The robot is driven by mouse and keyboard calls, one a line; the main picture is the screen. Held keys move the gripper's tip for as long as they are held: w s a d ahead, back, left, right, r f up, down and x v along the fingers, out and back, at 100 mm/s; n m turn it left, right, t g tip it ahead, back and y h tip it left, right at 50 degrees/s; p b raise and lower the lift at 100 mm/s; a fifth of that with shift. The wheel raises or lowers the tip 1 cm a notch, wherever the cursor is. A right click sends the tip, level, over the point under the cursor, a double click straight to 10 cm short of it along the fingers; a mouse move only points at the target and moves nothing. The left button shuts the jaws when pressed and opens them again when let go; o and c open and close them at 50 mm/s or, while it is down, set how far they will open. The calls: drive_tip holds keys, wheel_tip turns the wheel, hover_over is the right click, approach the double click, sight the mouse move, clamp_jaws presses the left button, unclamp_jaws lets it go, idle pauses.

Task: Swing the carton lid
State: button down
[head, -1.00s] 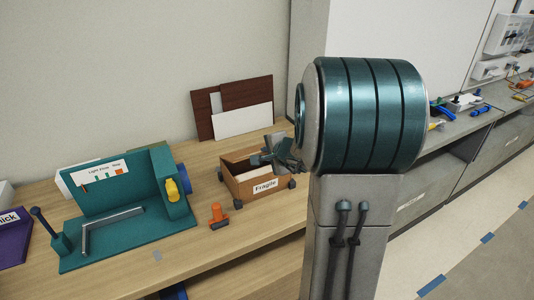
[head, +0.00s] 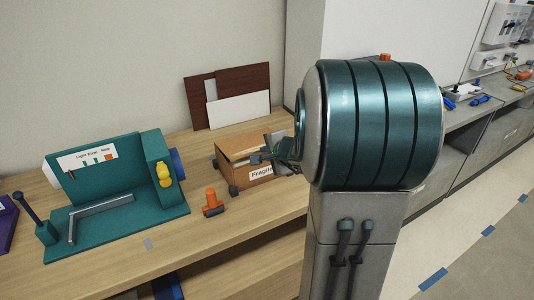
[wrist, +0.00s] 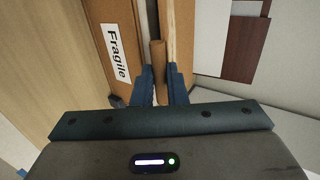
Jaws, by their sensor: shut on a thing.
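The brown carton (head: 262,181) stands on the wooden counter, its "Fragile" label facing front. Its lid (head: 238,141) looks tilted low over the top, with a dark gap under its front edge. My gripper (head: 272,155) is at the carton's right front and hides part of the lid and label. In the wrist view my gripper (wrist: 160,88) is shut on a brown rod-like piece (wrist: 158,60), which seems to be part of the lid. The carton's labelled wall (wrist: 98,30) lies to its left there.
A teal fixture (head: 110,165) with a metal bar stands at left. An orange-topped piece (head: 211,202) sits between it and the carton. Dark and white panels (head: 240,114) lean on the wall behind. The counter's front strip (head: 255,217) is clear.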

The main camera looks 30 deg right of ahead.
drive_tip(key=shift+s+f+b, duration=0.2)
drive_tip(key=shift+f+b, duration=0.7)
drive_tip(key=shift+f, duration=0.15)
drive_tip(key=shift+f+b, duration=0.5)
drive_tip(key=shift+b, duration=0.2)
drive_tip(key=c, duration=1.4)
unclamp_jaws()
drive_tip(key=shift+o, duration=0.2)
drive_tip(key=shift+s+r, duration=0.1)
drive_tip(key=shift+r, duration=0.05)
